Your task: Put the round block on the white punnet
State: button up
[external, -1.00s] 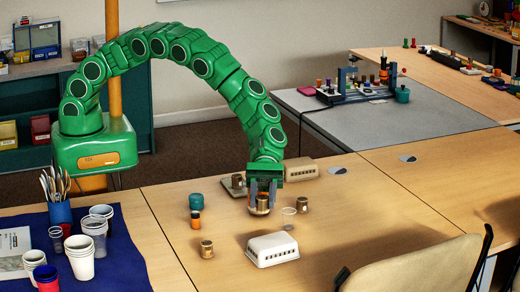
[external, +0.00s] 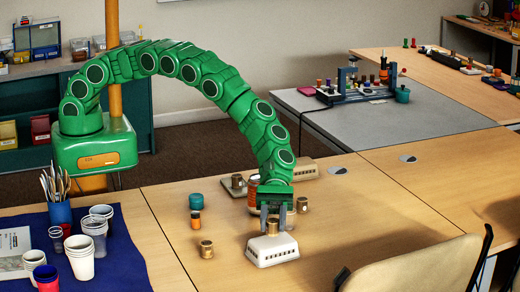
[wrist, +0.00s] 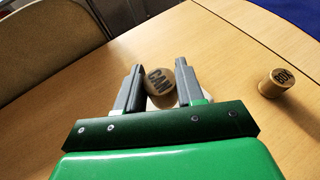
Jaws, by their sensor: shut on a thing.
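The round block (external: 272,228) is a short brown cylinder. In the wrist view its round face (wrist: 158,79) carries dark lettering that reads "CAN". My gripper (external: 273,217) is shut on it, with one grey finger on each side; the fingers also show in the wrist view (wrist: 158,72). The white punnet (external: 272,252) is a low box with slots along its lower side and its flat face up. The block is upright over the middle of this face. I cannot tell whether it touches. In the wrist view the punnet is mostly hidden behind the block and fingers.
A similar cylinder (external: 206,249) stands left of the punnet and another (external: 302,204) behind it to the right. A chair (external: 420,268) is at the front right. The table's right part is clear.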

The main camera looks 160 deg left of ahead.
jog(key=shift+f, duration=0.9)
jog(key=shift+f, duration=0.15)
jog(key=o, duration=1)
jog(key=shift+o, duration=0.2)
jog(key=shift+s+r, duration=0.1)
jog(key=shift+r, duration=0.1)
jog(key=v, duration=1.2)
